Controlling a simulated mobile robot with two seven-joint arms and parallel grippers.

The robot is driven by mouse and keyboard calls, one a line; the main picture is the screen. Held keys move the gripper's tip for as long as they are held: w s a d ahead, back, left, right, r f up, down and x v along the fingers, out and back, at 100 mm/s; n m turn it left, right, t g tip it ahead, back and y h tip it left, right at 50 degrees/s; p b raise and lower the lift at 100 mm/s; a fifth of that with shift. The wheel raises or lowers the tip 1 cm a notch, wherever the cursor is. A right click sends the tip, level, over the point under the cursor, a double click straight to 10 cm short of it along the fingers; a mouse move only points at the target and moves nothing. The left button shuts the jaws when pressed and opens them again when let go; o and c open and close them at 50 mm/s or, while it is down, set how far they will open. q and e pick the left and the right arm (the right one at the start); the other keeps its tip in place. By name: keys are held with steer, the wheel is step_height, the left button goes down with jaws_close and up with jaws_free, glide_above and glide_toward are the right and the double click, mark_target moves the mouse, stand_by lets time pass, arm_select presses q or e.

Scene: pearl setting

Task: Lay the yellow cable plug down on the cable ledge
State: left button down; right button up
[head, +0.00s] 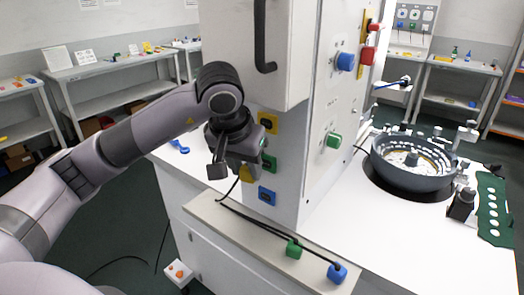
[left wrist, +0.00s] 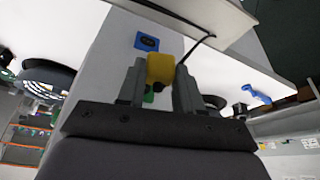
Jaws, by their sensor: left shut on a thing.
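The yellow cable plug (head: 246,174) is between the fingers of my left gripper (head: 234,171), which is shut on it. The plug also shows between the fingertips in the left wrist view (left wrist: 160,67). A black cable runs from it down to the ledge. The cable ledge (head: 232,217) is a long pale shelf along the cabinet's foot, below my gripper, and the plug is held above it. A green plug (head: 294,249) and a blue plug (head: 337,272) lie toward its right end. My right gripper is out of view.
The cabinet face beside my gripper has a yellow socket (head: 268,122), a green socket (head: 270,160) and a blue socket (head: 267,195). A round dark bowl feeder (head: 412,165) stands on the white counter at right. The ledge's left part holds only cable.

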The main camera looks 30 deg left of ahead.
arm_select(q)
steer(key=shift+w, duration=0.25)
steer(key=shift+f, duration=0.1)
steer(key=shift+s+f+b, duration=0.1)
steer(key=shift+f+b, duration=0.45)
step_height(320, 180, down, 5)
steer(key=b, duration=0.3)
